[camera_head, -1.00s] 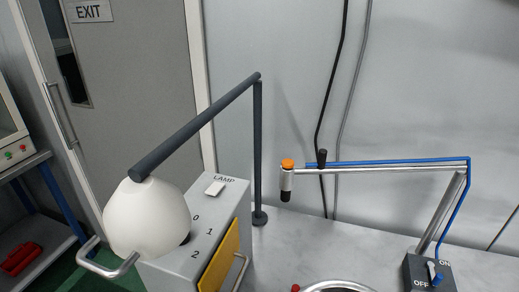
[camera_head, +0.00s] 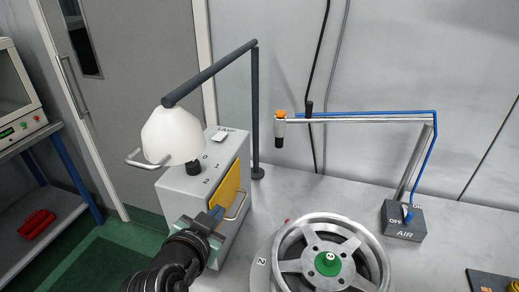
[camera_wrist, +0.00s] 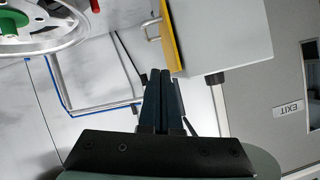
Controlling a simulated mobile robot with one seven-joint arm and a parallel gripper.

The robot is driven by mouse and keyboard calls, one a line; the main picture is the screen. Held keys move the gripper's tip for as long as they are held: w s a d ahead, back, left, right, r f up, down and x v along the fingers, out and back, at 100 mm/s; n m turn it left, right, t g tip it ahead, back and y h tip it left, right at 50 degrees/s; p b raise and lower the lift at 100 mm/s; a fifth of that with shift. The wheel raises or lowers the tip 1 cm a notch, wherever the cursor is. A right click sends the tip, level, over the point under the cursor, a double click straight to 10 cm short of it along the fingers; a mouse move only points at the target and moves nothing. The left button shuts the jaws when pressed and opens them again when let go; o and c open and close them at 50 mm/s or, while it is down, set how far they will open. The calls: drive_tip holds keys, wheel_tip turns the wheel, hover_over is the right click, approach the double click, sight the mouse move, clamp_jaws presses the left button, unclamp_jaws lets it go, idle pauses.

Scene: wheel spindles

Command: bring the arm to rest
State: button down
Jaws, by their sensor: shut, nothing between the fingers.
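My gripper (camera_head: 217,213) is in the lower middle of the head view, in front of the grey lamp box (camera_head: 186,192) and its yellow door (camera_head: 229,188). In the wrist view the two dark fingers (camera_wrist: 164,75) lie together, with nothing between them. The box with its yellow panel and handle shows beyond the fingers in the wrist view (camera_wrist: 235,38). I cannot tell exactly how far the fingertips are from the yellow door.
A white lamp shade (camera_head: 172,135) hangs from a dark arm over the box. A wheel (camera_head: 328,255) with a green hub lies on the bench to the right. An AIR switch box (camera_head: 403,222) carries a metal arm. Shelves (camera_head: 40,200) stand at left.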

drive_tip(key=s+d+r+n+t+y, duration=0.15)
drive_tip(key=r+t, duration=0.25)
drive_tip(key=r, duration=0.9)
drive_tip(key=d+r+n+t, duration=0.1)
drive_tip(key=d+r+t, duration=0.25)
drive_tip(key=r, duration=0.95)
drive_tip(key=s+d+r+n+t, duration=0.1)
drive_tip(key=s+r+n+t, duration=0.1)
drive_tip(key=s+r, duration=0.4)
drive_tip(key=s+d+r+n+t, duration=0.2)
drive_tip(key=s+r+t, duration=0.3)
drive_tip(key=r, duration=0.7)
drive_tip(key=s, duration=0.2)
drive_tip(key=shift+s+d+r+y, duration=0.25)
drive_tip(key=shift+s+r+y, duration=0.05)
drive_tip(key=shift+y, duration=0.05)
